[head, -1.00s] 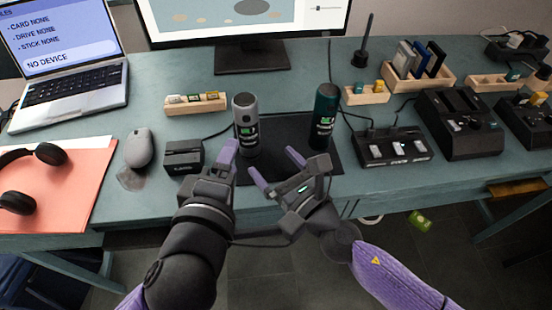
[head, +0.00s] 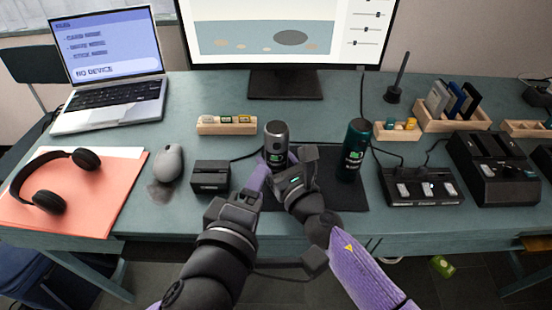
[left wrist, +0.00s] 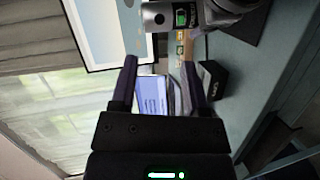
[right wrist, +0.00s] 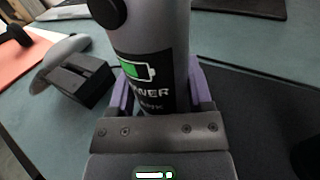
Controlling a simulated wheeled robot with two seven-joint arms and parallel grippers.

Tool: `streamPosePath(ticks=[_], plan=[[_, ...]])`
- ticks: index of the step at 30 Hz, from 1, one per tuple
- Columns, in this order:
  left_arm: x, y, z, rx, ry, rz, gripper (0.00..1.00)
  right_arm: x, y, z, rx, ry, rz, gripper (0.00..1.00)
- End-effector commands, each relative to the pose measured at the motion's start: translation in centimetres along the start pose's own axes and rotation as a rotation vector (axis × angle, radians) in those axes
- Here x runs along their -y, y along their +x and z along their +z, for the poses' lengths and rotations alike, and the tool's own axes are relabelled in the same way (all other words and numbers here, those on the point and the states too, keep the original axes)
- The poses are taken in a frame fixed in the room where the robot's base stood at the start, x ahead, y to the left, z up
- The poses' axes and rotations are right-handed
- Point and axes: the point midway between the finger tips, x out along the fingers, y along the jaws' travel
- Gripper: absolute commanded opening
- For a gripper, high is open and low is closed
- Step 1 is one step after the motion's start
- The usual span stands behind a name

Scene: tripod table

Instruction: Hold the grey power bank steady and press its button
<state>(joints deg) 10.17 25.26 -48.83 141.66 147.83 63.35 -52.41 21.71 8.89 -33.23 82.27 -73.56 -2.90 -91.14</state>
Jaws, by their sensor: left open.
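The grey power bank (head: 277,135) stands upright on the dark mat (head: 372,192), its green battery label facing me. In the right wrist view the power bank (right wrist: 152,40) fills the space between the purple fingers of my right gripper (right wrist: 166,92), which press close on both its sides low on the body. A dark round part (right wrist: 107,12) shows near its top, perhaps the button. In the left wrist view the power bank (left wrist: 160,18) lies beyond the fingertips. My left gripper (left wrist: 158,62) is open and empty, in front and left of the power bank in the head view.
A dark green power bank (head: 355,145) stands just right on the mat. A black box (head: 210,177), a mouse (head: 169,163) and a wooden holder (head: 227,125) are to the left. A charger dock (head: 420,188) is to the right. The monitor (head: 286,84) stands behind.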

Motion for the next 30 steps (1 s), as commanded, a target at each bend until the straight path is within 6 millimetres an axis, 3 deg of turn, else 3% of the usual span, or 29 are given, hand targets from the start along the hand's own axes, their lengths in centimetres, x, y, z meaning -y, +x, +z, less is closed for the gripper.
streamPosePath(ticks=[1,8,11,12,20,30], plan=[[0.0,0.0,0.0,0.0,0.0,0.0,0.59,0.0,-0.01,-0.01,0.0,0.0,0.0,0.47],[0.0,0.0,0.0,0.0,0.0,0.0,0.59,0.01,-0.02,-0.02,0.0,0.0,0.0,0.0],[0.0,0.0,0.0,0.0,0.0,0.0,0.59,0.01,-0.03,-0.02,0.0,0.0,0.0,0.0],[0.0,0.0,0.0,0.0,0.0,0.0,0.55,0.01,-0.03,-0.03,-0.001,0.0,0.0,0.0],[0.0,0.0,0.0,0.0,0.0,0.0,0.0,0.01,-0.03,-0.04,-0.001,0.0,0.0,0.0],[0.0,0.0,0.0,0.0,0.0,0.0,0.0,0.01,-0.04,-0.05,-0.001,0.0,-0.001,0.0]])
